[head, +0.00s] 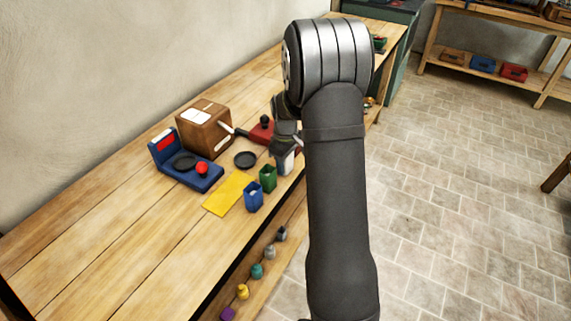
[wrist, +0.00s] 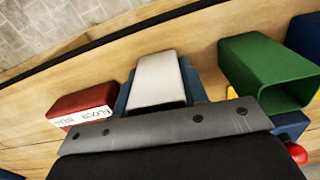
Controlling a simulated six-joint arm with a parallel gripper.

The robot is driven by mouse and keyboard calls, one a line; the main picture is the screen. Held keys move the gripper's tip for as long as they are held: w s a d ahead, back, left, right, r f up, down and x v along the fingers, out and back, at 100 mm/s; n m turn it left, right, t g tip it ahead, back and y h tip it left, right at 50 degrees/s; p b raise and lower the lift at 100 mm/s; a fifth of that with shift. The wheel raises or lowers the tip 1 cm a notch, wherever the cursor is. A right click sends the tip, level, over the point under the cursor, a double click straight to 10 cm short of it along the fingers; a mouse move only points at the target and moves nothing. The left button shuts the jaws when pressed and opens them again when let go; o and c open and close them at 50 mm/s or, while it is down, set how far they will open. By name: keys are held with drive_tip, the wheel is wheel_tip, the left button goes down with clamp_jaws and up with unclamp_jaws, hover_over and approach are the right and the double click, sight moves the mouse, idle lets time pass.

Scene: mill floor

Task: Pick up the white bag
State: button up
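The white bag (wrist: 158,78) is a small pale upright block shape in the middle of the wrist view. Dark blue-grey parts, apparently my fingers, show close along both its sides. In the head view the bag (head: 286,163) shows below my gripper (head: 285,150), near the front edge of the bench and partly covered by it. My gripper is at the bag. Whether the fingers press on it or stand just apart from it cannot be told. My arm hides part of the bench beside it.
A green open bag (wrist: 270,70) stands close beside the white one, with a blue bag (head: 253,197) beyond. A labelled red item (wrist: 85,103) is on the other side. A blue scale (head: 190,172), wooden box (head: 204,127) and yellow sheet (head: 228,196) share the bench.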

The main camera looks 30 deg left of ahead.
drive_tip(key=c, duration=0.4)
drive_tip(key=shift+r, duration=0.1)
